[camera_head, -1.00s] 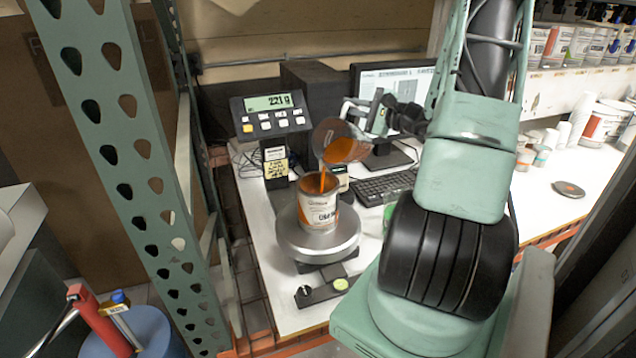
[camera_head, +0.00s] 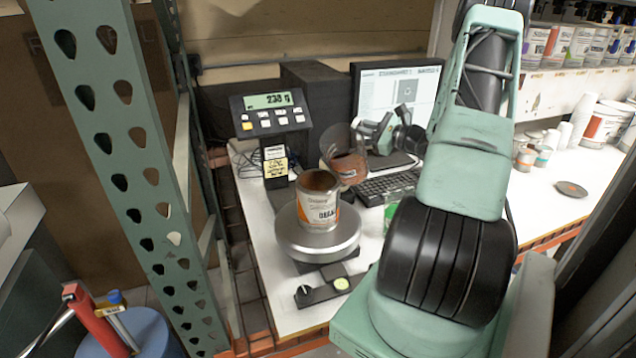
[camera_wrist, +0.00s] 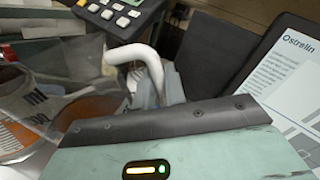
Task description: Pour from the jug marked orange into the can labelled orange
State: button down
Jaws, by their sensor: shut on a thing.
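The clear jug (camera_head: 345,163) holds orange liquid in its lower part and is nearly upright, behind and to the right of the can. My gripper (camera_head: 382,132) is shut on its handle; the white handle (camera_wrist: 143,58) shows at the jaws in the wrist view, with the jug (camera_wrist: 62,108) at left. The can (camera_head: 318,205) stands open on the round scale pan (camera_head: 325,240), with orange-brown inside; its label is only partly readable. No stream runs between jug and can.
The scale display (camera_head: 270,107) behind the can reads about 230 g. A keyboard (camera_head: 385,186), monitor (camera_head: 400,90) and a green-filled cup (camera_head: 392,212) are close by the jug. A green rack post (camera_head: 125,150) stands at left.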

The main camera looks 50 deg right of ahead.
jog(key=shift+d+f+m, duration=2.2)
jog(key=shift+f+m, duration=0.7)
jog(key=shift+f, duration=0.15)
jog(key=r+p, duration=0.1)
jog(key=r, duration=0.2)
jog(key=r+p, duration=0.1)
jog(key=r, duration=0.1)
jog(key=shift+w+p, duration=0.25)
jog(key=shift+p, duration=0.1)
